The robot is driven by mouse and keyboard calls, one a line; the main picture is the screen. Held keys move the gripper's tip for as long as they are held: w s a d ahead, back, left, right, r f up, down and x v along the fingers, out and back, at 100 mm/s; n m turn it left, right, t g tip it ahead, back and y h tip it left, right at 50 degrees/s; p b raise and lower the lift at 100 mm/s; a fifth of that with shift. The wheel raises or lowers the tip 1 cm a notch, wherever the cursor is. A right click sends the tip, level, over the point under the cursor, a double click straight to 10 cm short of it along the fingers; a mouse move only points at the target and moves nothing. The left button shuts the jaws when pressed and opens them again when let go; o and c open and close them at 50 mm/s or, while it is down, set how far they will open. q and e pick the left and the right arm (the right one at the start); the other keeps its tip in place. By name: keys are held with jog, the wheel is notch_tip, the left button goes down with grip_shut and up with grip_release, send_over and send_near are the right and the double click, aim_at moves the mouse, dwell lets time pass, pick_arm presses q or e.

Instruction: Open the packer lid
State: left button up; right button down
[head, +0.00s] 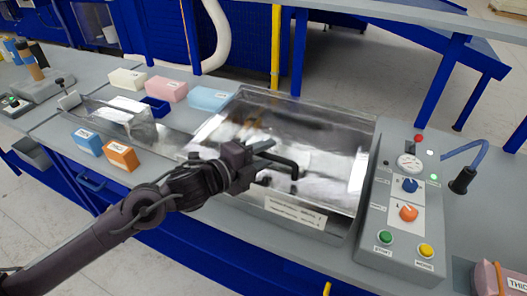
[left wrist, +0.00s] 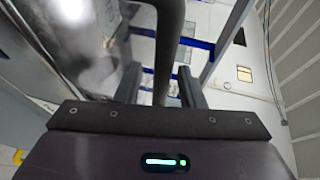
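The packer lid (head: 225,125) is a shiny, see-through cover on the packer in the middle of the head view. It looks closed, lying over the packer. A dark bar handle (head: 285,162) is at its front part, and it also shows in the left wrist view (left wrist: 168,45). My left gripper (head: 264,161) is at this handle, its fingers apart, one on each side of the bar. In the left wrist view (left wrist: 160,88) a gap shows between the left finger and the bar; contact on the right cannot be told. My right gripper is out of view.
A control panel (head: 400,235) with buttons and knobs stands right of the packer. White (head: 127,79), pink (head: 166,89) and light-blue (head: 211,98) blocks lie behind left. Smaller blue (head: 87,142) and orange (head: 120,155) blocks lie left. A blue frame post (head: 298,55) rises behind.

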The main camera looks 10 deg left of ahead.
pick_arm(q)
jog(key=shift+c, duration=0.5)
grip_shut()
